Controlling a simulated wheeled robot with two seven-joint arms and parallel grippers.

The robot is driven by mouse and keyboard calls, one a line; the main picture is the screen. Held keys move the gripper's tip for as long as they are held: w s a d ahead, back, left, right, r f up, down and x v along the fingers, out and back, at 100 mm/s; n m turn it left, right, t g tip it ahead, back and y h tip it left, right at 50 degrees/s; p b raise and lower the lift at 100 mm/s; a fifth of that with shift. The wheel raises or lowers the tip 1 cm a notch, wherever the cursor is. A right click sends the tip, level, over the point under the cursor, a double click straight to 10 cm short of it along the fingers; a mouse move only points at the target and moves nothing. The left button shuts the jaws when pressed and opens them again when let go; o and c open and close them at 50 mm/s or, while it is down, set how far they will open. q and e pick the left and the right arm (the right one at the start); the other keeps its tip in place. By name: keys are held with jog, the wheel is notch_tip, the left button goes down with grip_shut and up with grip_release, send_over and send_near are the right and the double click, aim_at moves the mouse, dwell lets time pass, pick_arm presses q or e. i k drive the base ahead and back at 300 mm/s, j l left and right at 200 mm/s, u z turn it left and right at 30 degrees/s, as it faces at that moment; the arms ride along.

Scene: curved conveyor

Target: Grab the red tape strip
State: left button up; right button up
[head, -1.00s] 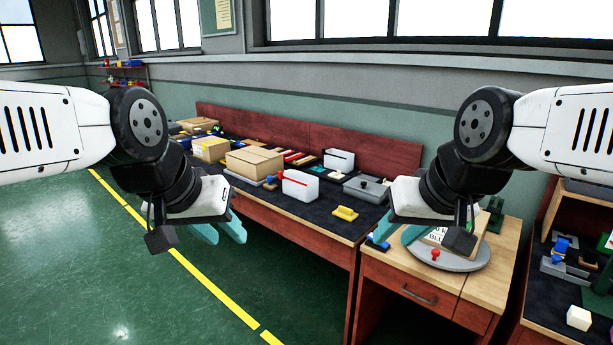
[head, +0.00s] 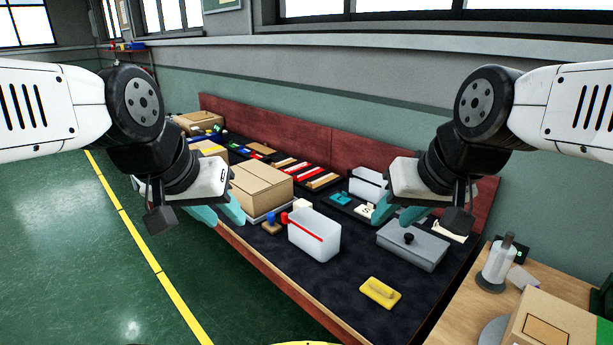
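A thin red strip (head: 305,229) runs across the face of a white translucent bin (head: 313,241) in the middle of the bench. A separate long red bar (head: 298,170) lies between wooden ones near the bench's back board. I cannot tell for sure which is the tape strip. My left gripper (head: 219,215) is open and empty, with its teal fingers apart, left of the bin and in front of a cardboard box (head: 258,188). My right gripper (head: 397,213) is open and seems empty, right of the bin, overlapping the bench items behind it.
The long dark bench (head: 345,275) also carries a grey lidded box (head: 412,245), a yellow block (head: 380,292) and several small items. A wooden table (head: 470,318) with a bottle (head: 497,264) stands at right. The green floor at left is clear.

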aim_at(313, 171)
jog(key=i+j, duration=0.8)
jog(key=j, duration=0.2)
jog(key=i+j+z, duration=0.1)
jog(key=i+j, duration=0.65)
jog(key=j, duration=0.3)
jog(key=i+j, duration=0.75)
jog(key=j, duration=0.3)
jog(key=z, duration=0.05)
